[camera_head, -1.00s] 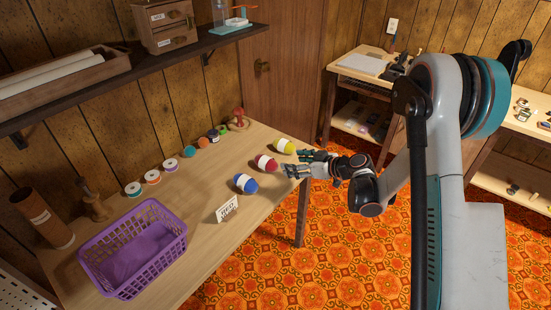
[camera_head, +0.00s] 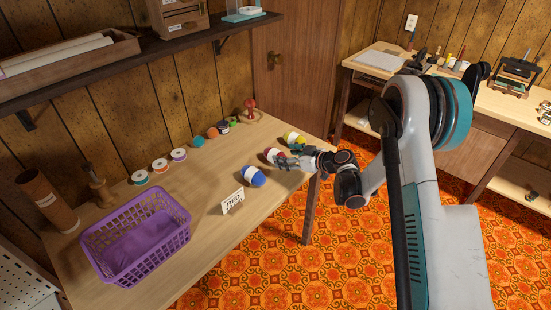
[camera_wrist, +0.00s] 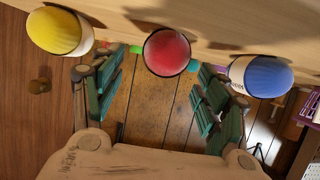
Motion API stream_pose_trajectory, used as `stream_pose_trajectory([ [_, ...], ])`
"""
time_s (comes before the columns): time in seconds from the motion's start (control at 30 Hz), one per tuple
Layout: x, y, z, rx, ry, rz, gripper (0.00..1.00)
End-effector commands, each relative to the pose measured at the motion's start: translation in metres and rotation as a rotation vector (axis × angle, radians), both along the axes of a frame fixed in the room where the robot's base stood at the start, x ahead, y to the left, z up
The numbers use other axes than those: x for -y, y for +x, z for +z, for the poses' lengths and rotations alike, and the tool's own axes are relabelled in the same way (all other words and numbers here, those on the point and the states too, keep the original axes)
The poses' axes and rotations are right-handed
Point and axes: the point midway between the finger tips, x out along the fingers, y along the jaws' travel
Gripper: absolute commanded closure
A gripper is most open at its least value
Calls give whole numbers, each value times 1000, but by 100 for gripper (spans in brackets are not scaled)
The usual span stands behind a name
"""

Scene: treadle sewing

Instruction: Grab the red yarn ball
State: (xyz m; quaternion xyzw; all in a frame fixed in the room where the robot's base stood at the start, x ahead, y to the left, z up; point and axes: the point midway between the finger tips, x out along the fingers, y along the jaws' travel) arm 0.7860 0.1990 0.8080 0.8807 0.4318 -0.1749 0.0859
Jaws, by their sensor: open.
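The red yarn ball (camera_wrist: 167,53) shows in the wrist view at top centre, ahead of and between my open fingers. In the head view the red yarn ball (camera_head: 271,155) lies on the wooden table (camera_head: 215,175), partly hidden by my gripper (camera_head: 287,160), which is at its right side. In the wrist view my gripper (camera_wrist: 160,90) is spread wide with nothing between its fingers. The yellow yarn ball (camera_head: 293,138) lies behind the red one and the blue yarn ball (camera_head: 253,176) in front of it. I cannot tell whether a finger touches the red ball.
A small white card (camera_head: 232,201) stands near the table's front edge. A purple basket (camera_head: 135,236) sits at the left end. Several thread spools (camera_head: 160,165) line the back, below a shelf (camera_head: 130,58). The table middle is clear.

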Motion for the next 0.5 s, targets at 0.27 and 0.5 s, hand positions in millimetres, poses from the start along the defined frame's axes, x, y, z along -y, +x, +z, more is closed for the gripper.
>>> stream_pose_trajectory([
  [0.27,-31,17,-20,0,0,2,32],
  [0.5,-34,21,-19,0,0,1,32],
])
